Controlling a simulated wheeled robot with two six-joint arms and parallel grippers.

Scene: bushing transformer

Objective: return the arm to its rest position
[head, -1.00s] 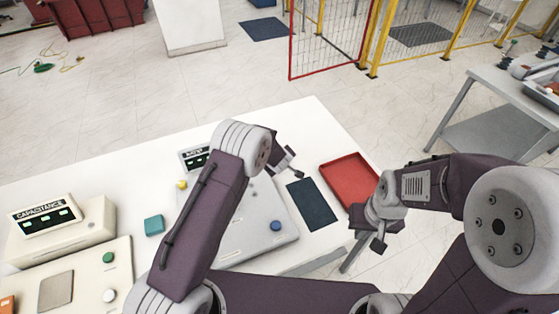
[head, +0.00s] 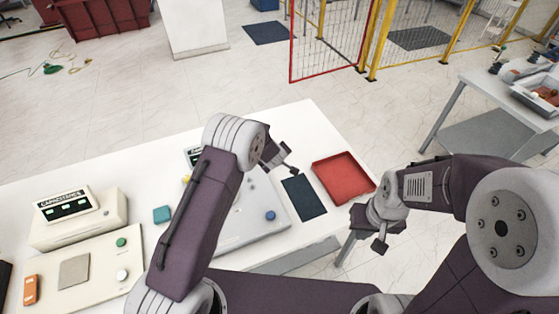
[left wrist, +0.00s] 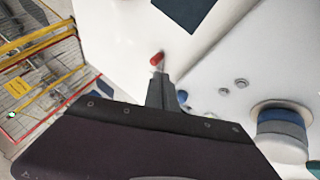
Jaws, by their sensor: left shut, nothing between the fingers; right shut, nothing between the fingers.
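My left arm is bent over the white table (head: 110,170), and its left gripper (head: 291,171) hangs above the table, left of the red tray (head: 344,178). It is shut and empty. In the left wrist view the left gripper (left wrist: 160,75) points toward a small red item (left wrist: 156,59) near its tips; whether they touch is unclear. My right arm is folded at the right of the head view. Its right gripper (head: 381,245) is shut and empty, off the table's right edge, pointing down.
A grey panel with a blue button (head: 270,215) lies under my left arm, partly hidden. A dark blue mat (head: 304,197) lies beside the tray. The capacitance meter (head: 67,208) and a teal block (head: 162,214) stand to the left. A side table (head: 490,110) stands far right.

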